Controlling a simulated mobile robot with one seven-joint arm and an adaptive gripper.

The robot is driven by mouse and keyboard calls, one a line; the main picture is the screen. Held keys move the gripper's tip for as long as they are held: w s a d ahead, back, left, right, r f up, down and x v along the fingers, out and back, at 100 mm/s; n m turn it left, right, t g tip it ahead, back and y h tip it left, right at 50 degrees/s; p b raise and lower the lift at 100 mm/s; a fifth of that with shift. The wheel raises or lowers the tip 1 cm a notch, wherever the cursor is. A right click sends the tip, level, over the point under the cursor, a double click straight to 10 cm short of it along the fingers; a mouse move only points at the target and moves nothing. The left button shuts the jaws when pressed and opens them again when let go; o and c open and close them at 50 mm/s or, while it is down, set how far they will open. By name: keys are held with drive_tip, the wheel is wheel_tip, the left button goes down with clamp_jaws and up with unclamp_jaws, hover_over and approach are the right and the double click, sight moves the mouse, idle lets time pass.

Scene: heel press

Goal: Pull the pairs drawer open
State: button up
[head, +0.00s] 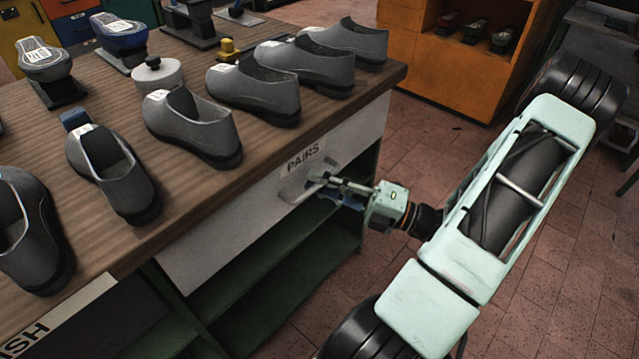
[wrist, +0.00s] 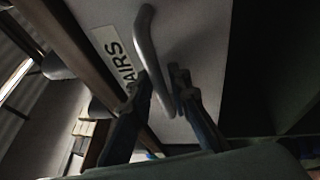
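The pairs drawer (head: 232,222) has a pale grey front under the wooden bench top, with a PAIRS label (head: 304,157) above its handle. The drawer front looks about flush with the bench. The bar handle (head: 294,189) is light grey; in the wrist view the handle (wrist: 147,45) runs up and down the picture. My gripper (head: 327,184) is at the right part of the handle. In the wrist view the fingers of my gripper (wrist: 160,82) lie on either side of the bar, close to it. They look apart, and firm contact is not visible.
Several grey shoes (head: 253,88) stand on the bench top (head: 190,195). Open green shelves (head: 318,262) lie below the drawer. An orange cabinet (head: 447,70) stands at the back right. The tiled floor (head: 420,130) in front of the drawer is clear apart from my arm.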

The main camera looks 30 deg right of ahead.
clamp_jaws()
idle(0.6)
